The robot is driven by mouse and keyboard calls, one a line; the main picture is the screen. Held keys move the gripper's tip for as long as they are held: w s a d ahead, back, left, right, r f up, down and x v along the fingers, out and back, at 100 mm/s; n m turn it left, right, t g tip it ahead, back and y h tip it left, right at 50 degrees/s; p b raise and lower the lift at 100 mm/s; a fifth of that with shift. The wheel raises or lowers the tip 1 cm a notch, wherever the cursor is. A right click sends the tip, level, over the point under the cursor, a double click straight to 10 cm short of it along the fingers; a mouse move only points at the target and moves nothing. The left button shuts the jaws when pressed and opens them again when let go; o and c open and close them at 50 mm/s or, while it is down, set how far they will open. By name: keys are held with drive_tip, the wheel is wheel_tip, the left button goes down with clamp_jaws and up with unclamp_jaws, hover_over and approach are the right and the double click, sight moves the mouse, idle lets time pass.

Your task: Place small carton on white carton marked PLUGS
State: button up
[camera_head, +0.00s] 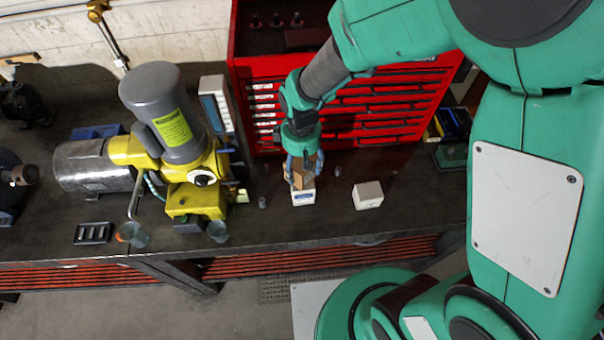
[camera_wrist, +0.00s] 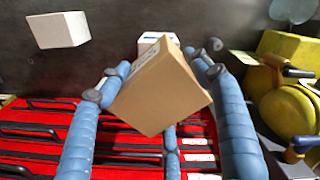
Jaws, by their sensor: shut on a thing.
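My gripper (camera_head: 302,172) has blue segmented fingers and is shut on a small brown carton (camera_wrist: 160,92), which is tilted in the wrist view. A white carton (camera_head: 303,198) with a blue marking on its front stands on the bench directly below the held carton. Its top end shows behind the brown carton in the wrist view (camera_wrist: 157,38); the rest is hidden. I cannot read its marking. From these views I cannot tell whether the two cartons touch. A second, plain white carton (camera_head: 368,195) stands to the right, apart from the gripper.
A red tool cabinet (camera_head: 350,110) stands behind the gripper. A yellow and grey motor machine (camera_head: 178,130) stands to the left. Small grey cylinders (camera_head: 263,202) (camera_head: 338,171) flank the white carton. The dark bench (camera_head: 300,232) is clear in front.

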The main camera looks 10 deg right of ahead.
drive_tip(key=shift+f, duration=1.7)
drive_tip(key=shift+f, duration=0.2)
drive_tip(key=o, duration=1.4)
drive_tip(key=shift+r, duration=0.1)
wheel_tip(320, 180, up, 12)
drive_tip(key=shift+r, duration=0.1)
drive_tip(key=shift+r, duration=0.1)
